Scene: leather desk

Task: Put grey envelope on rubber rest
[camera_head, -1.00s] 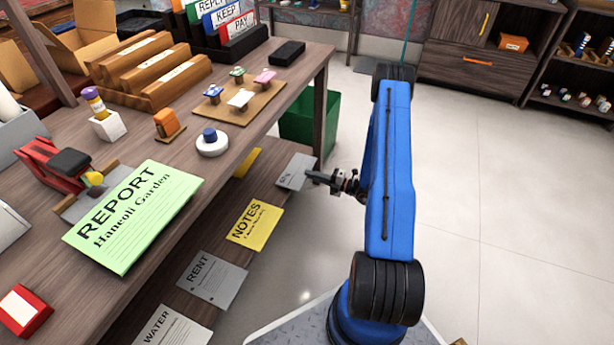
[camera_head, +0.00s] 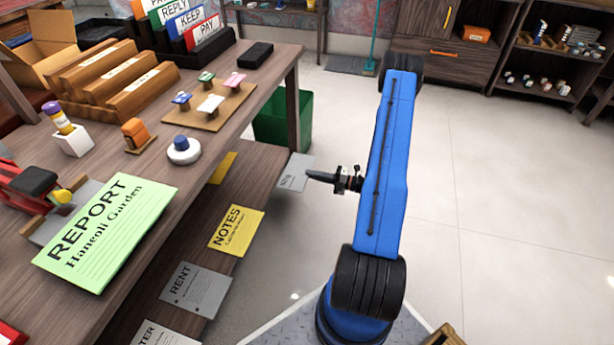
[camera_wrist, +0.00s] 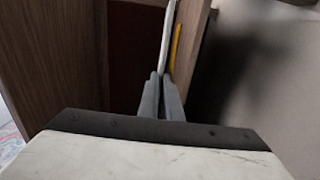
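A small light grey envelope (camera_head: 296,172) stands out past the desk's far leg in the head view. My gripper (camera_head: 312,176) is at its right edge. In the wrist view my gripper's two fingers (camera_wrist: 162,98) are closed on a thin pale sheet (camera_wrist: 168,30), seen edge-on, which matches this envelope. Its printing is too small to read. A larger grey sheet marked RENT (camera_head: 197,290) is at the desk's side. A flat black block (camera_head: 255,55) lies at the desk's far end; I cannot tell whether it is the rubber rest.
The brown desk (camera_head: 180,195) carries a green report (camera_head: 105,235), a stamp-like round object (camera_head: 183,150) and a board of small pieces (camera_head: 215,105). A yellow NOTES sheet (camera_head: 236,230) is at its side. A green bin (camera_head: 285,120) stands behind its leg. Floor on the right is clear.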

